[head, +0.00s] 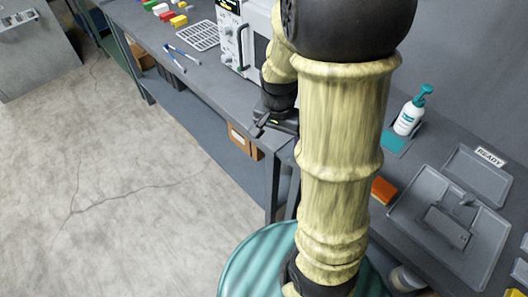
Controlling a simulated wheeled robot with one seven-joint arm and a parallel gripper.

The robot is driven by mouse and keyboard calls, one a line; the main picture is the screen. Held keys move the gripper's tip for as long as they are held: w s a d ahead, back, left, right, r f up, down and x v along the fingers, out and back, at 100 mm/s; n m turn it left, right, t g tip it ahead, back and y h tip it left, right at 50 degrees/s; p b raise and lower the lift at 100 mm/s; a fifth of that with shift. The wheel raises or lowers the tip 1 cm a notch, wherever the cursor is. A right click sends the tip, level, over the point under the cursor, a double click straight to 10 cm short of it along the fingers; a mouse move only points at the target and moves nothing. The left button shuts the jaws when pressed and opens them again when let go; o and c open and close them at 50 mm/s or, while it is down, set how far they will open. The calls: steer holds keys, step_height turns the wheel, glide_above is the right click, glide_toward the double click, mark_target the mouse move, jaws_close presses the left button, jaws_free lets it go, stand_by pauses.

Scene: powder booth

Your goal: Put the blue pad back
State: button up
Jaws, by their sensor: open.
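I cannot make out a clearly blue pad. Several small coloured blocks, among them green, white, red and yellow, lie at the far end of the bench; the red one (167,16) and a yellow one (179,21) show plainly. An orange pad (383,190) lies on the near bench, partly hidden by my arm. My gripper (261,126) is open near the bench's front edge, below the white machine. It appears empty and is far from the coloured blocks. My arm hides the middle of the bench.
A white machine (231,42), a white rack (197,36) and blue-handled pliers (183,57) are on the bench (205,90).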

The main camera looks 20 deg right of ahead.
steer(key=s+a+r+n+t, duration=0.1)
steer(key=s+a+n, duration=0.4)
steer(key=n, duration=0.3)
steer(key=shift+a+n+t+y, duration=0.3)
steer(key=shift+a+n+t, duration=0.1)
steer(key=shift+s, duration=0.1)
